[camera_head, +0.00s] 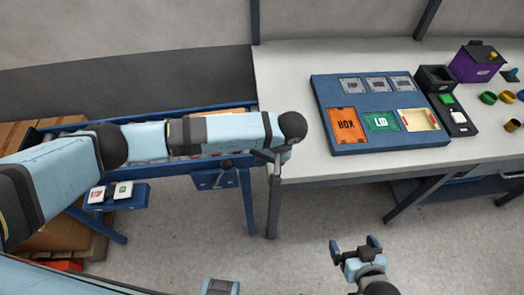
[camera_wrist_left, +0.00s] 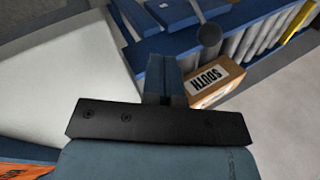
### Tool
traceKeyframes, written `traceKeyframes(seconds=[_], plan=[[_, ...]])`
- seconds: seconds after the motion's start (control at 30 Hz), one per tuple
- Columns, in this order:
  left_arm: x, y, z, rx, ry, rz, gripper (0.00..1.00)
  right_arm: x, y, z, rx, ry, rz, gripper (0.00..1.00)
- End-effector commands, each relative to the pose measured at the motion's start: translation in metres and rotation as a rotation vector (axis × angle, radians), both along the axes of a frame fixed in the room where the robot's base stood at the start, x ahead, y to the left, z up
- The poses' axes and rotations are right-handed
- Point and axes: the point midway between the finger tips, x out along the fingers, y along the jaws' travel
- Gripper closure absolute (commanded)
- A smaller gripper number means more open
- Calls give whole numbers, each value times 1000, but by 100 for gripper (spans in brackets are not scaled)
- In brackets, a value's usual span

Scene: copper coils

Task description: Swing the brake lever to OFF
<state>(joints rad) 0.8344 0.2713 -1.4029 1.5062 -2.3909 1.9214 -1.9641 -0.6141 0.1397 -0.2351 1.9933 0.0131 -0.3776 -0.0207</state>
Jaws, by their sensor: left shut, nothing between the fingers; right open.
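In the left wrist view, a dark round knob (camera_wrist_left: 209,37), apparently the lever's, stands just beyond the fingers. My left gripper (camera_head: 262,156) is shut and empty, to the right of the lever and apart from it, by the table's corner. Its closed fingers also show in the wrist view (camera_wrist_left: 164,78). Any OFF marking is too small to read. My right gripper (camera_head: 357,247) is open and empty over the floor.
Floor in front is clear.

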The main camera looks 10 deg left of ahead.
Motion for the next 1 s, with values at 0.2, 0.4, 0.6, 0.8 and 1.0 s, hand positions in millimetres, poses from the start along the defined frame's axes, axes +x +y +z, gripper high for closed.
traceKeyframes(seconds=[0.2, 0.4, 0.6, 0.8, 1.0], plan=[[-4, 22, -42, 0, 4, 3, 100, 0, 0, 11, 0, 0, 0, 0], [-5, 49, -39, -1, 1, 3, 100, 0, -1, 23, -2, 1, 0, 0], [-6, 61, -38, -1, -1, 2, 100, 0, -1, 28, -1, -2, -1, 0], [-6, 62, -38, -1, 0, 1, 100, 1, -2, 27, -2, -3, -3, 0], [-5, 62, -38, -5, -2, 2, 100, 1, -2, 26, -2, -2, -3, 0]])
